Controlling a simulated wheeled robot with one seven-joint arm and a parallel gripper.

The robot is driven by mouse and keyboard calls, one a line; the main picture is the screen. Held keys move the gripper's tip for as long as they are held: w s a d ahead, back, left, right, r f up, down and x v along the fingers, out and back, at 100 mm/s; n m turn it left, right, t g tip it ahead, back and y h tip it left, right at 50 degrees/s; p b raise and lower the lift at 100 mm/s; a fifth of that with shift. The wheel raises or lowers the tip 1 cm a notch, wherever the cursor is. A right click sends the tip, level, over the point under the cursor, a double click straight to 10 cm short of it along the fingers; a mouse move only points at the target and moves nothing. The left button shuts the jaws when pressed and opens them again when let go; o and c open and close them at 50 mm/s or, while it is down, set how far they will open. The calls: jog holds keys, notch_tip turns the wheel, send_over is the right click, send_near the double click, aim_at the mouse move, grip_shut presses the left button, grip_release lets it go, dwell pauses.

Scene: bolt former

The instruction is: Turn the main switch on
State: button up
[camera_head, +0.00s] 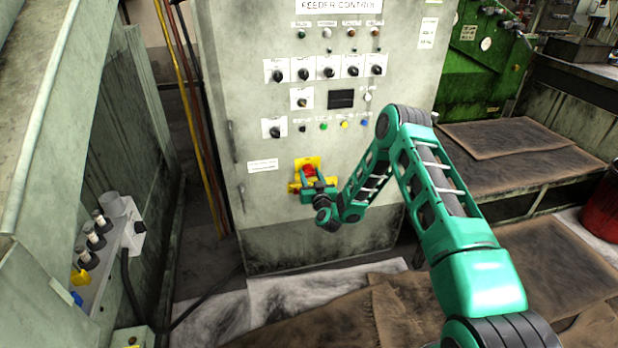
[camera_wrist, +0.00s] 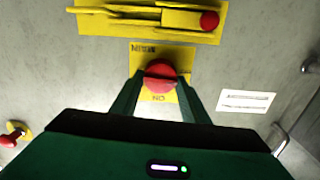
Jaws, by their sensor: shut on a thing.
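The main switch is a round red knob (camera_head: 309,170) on a yellow plate (camera_head: 314,160), low on the front of the grey feeder control cabinet. My gripper (camera_head: 312,180) reaches it from the front and partly covers it. In the wrist view, the red knob (camera_wrist: 160,76) sits between the two green fingers of my gripper (camera_wrist: 160,84), which are shut on its sides. The yellow plate (camera_wrist: 147,50) there reads MAIN and ON, upside down. The knob's exact angle is hard to tell.
A yellow fitting with a red ball end (camera_wrist: 209,20) sits close to the switch plate. Another red knob (camera_wrist: 12,138) shows at the wrist view's left edge. Several black selector knobs (camera_head: 328,72) are higher on the cabinet. A green machine (camera_head: 480,65) stands behind right.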

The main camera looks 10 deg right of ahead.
jog(key=m, duration=0.4)
jog(key=shift+d, duration=0.1)
jog(key=m, duration=0.4)
jog(key=shift+d+m, duration=0.2)
jog(key=shift+m, duration=0.1)
jog(key=m, duration=0.4)
jog(key=shift+d+f, duration=0.1)
jog(key=shift+f, duration=0.05)
jog(key=shift+d+f+m, duration=0.1)
jog(key=shift+m, duration=2.2)
jog(key=o, duration=1)
jog(key=shift+w, duration=0.1)
jog(key=shift+o, duration=0.2)
